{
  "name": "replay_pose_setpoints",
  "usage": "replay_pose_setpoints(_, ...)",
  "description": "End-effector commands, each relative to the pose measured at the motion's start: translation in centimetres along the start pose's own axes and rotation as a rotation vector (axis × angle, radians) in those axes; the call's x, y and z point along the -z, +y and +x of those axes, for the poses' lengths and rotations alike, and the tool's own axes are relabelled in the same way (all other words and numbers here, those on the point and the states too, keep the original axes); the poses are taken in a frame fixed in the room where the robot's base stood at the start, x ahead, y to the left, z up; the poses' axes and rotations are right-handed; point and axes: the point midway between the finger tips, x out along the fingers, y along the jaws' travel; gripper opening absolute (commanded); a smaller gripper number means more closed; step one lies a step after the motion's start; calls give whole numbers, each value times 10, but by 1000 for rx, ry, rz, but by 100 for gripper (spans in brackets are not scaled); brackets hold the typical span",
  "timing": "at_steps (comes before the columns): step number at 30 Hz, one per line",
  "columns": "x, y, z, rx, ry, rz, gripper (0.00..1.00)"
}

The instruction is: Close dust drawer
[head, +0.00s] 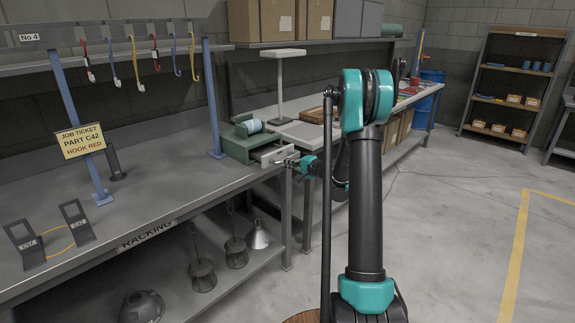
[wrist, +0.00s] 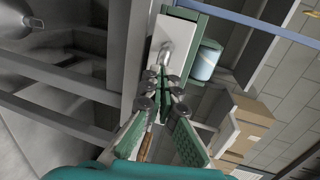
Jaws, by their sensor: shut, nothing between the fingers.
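A green box (head: 240,143) stands at the right end of the grey bench. Its pale drawer (head: 272,153) sticks out from its front side, toward the bench edge. In the wrist view the pale drawer front (wrist: 176,32) is just beyond the fingertips, with a light handle (wrist: 166,52) on it. My gripper (head: 291,162) is at the drawer's front, shut and empty. It also shows in the wrist view (wrist: 161,88), its tips close to the handle. I cannot tell whether they touch it.
A blue-white roll (head: 252,125) sits on the green box. A blue post (head: 213,100) stands to its left. Coloured hooks (head: 155,58) hang from the rail. Lamp hoods (head: 203,270) are on the shelf below. Cardboard boxes (head: 392,132) stand under the farther bench. The floor to the right is clear.

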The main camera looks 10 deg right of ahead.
Motion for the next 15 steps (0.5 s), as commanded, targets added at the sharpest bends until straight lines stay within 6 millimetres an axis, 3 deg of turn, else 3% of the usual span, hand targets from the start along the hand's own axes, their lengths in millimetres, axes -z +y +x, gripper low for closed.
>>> replay_pose_setpoints(9, 0, -12, 60, -1, -3, -1, 0)
replay_pose_setpoints(15, 1, -17, 83, 0, -1, -1, 0)
